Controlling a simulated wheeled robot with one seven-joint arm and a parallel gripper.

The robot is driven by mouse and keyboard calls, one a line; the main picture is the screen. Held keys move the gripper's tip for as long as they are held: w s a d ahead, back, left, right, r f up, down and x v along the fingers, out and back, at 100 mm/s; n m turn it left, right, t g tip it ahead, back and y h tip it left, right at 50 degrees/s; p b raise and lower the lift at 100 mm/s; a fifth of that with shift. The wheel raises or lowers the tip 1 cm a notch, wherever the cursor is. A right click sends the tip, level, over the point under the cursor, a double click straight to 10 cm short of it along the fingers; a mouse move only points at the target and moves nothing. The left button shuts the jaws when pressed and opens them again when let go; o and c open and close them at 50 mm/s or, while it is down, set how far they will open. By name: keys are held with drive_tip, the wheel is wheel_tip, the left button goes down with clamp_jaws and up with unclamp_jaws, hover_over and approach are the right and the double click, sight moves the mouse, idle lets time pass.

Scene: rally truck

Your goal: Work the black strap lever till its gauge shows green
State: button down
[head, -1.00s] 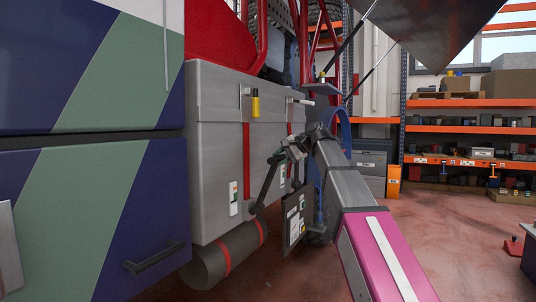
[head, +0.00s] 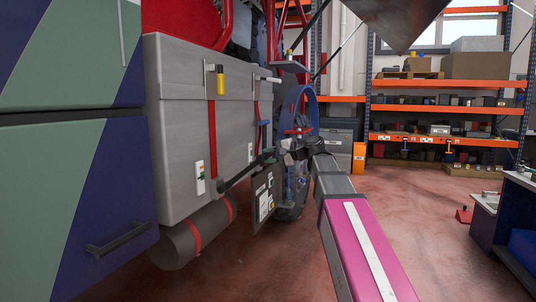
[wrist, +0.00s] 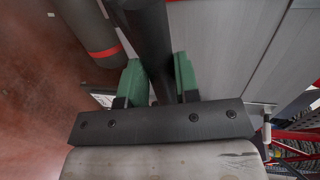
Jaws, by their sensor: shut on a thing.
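The black strap lever (head: 238,174) sticks out from the lower front of the grey metal box (head: 180,120), tilted up to the right at a shallow angle. My gripper (head: 272,155) is at its outer end, small and partly hidden in the head view. In the wrist view my gripper (wrist: 158,82) has its green fingers on both sides of the black lever bar (wrist: 150,35), shut on it. A small white gauge (head: 200,178) with coloured marks is on the box left of the lever; its reading is too small to tell. A second gauge (head: 250,152) is farther right.
Above are a yellow-handled lever (head: 220,82) and a pale-handled lever (head: 267,79), with a red strap (head: 212,140) below the yellow one. A dark cylinder (head: 190,245) hangs under the box. A black panel (head: 263,197) and a wheel (head: 292,205) are close to my arm. Open floor lies right.

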drive_tip(key=shift+f, duration=0.2)
drive_tip(key=c, duration=0.8)
unclamp_jaws()
drive_tip(key=shift+a, duration=0.15)
drive_tip(key=shift+c, duration=0.2)
drive_tip(key=shift+r, duration=0.1)
drive_tip(key=v, duration=1)
drive_tip(key=shift+d, duration=0.4)
drive_tip(key=shift+s, duration=0.1)
